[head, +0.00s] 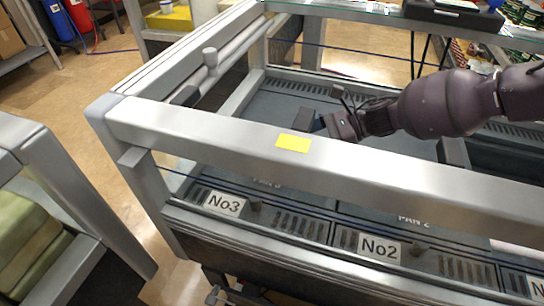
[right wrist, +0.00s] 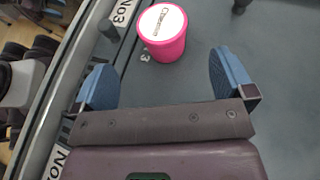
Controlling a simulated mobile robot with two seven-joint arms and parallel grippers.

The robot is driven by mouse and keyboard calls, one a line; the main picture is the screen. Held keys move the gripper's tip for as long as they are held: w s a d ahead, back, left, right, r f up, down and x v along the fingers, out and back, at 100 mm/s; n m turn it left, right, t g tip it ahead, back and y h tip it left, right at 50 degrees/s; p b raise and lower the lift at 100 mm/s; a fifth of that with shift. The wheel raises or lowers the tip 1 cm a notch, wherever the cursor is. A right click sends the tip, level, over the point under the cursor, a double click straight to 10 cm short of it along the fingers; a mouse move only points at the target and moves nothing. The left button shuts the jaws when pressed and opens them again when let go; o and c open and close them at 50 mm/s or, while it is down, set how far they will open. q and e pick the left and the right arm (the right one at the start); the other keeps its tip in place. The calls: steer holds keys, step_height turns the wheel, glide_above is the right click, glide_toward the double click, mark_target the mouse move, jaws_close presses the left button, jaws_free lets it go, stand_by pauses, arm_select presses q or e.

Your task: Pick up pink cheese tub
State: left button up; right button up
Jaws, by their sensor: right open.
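The pink cheese tub (right wrist: 170,48) shows in the right wrist view at top centre. It is a bright pink round tub with a white printed lid, standing on the dark grey pan floor (right wrist: 270,30). My right gripper (right wrist: 165,80) is open and empty. The tub lies beyond its two blue fingertips, in line with the gap and apart from them. In the head view my right gripper (head: 314,123) reaches in from the right over the pan, just behind the front metal bar. I cannot make out the tub in the head view. My left gripper is not in view.
A thick metal bar (head: 340,163) with a yellow label (head: 293,143) crosses in front of the pan. Signs No3 (head: 224,204) and No2 (head: 379,248) sit on the front edge. A metal rail (right wrist: 72,70) runs left of the gripper in the wrist view.

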steer(key=x, duration=0.4)
steer(key=shift+s+a+f+b, duration=0.1)
steer(key=shift+s+a+b, duration=0.05)
steer(key=shift+a+b, duration=0.2)
steer(key=shift+b+x, duration=0.85)
steer(key=shift+x, duration=1.6)
steer(key=shift+a+f, duration=0.2)
steer(key=shift+a, duration=0.2)
steer(key=shift+r, duration=0.1)
steer(key=shift+c, duration=0.3)
steer(key=c, duration=1)
